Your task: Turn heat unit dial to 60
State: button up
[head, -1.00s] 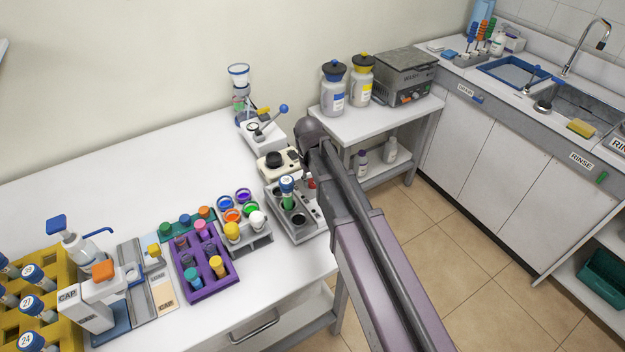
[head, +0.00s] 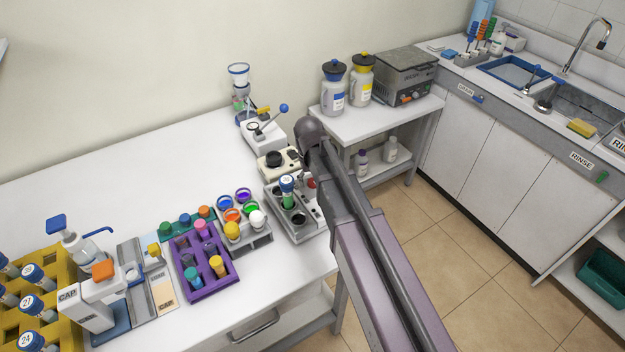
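The heat unit (head: 306,234) is most likely the grey block with dark round wells near the right edge of the white bench. A green tube with a blue, numbered cap (head: 287,185) stands upright in one of its wells. My arm crosses in front of the unit's right side. A small red part (head: 311,183) shows between the unit and my arm; I cannot tell what it belongs to. I cannot make out the dial or its setting. My gripper is hidden behind my arm, so its fingers and any contact with the dial do not show.
A cream device with a black round top (head: 280,160) stands just behind the unit. A rack of coloured cups (head: 262,240) and a purple rack (head: 207,290) are to its left. A side table (head: 380,122) with bottles stands at back right. The bench's rear left is clear.

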aim_at(312, 183)
jog(key=shift+n, duration=0.5)
jog(key=n, duration=0.7)
jog(key=shift+r+n, duration=0.25)
jog(key=shift+n, duration=0.25)
notch_tip(312, 183, up, 13)
jog(key=p, duration=1.3)
jog(key=shift+s+r+p, duration=0.15)
jog(key=shift+s+p, duration=0.15)
jog(key=shift+p, duration=0.1)
jog(key=shift+a, duration=0.1)
jog(key=s+d+f+m+b, duration=0.2)
jog(key=s+d+m, duration=0.4)
jog(key=d, duration=0.4)
jog(key=s+d+f+m+b, duration=0.3)
jog(key=s+d+m, duration=0.3)
jog(key=d, duration=0.5)
jog(key=shift+m+y, duration=0.3)
jog(key=shift+m, duration=0.4)
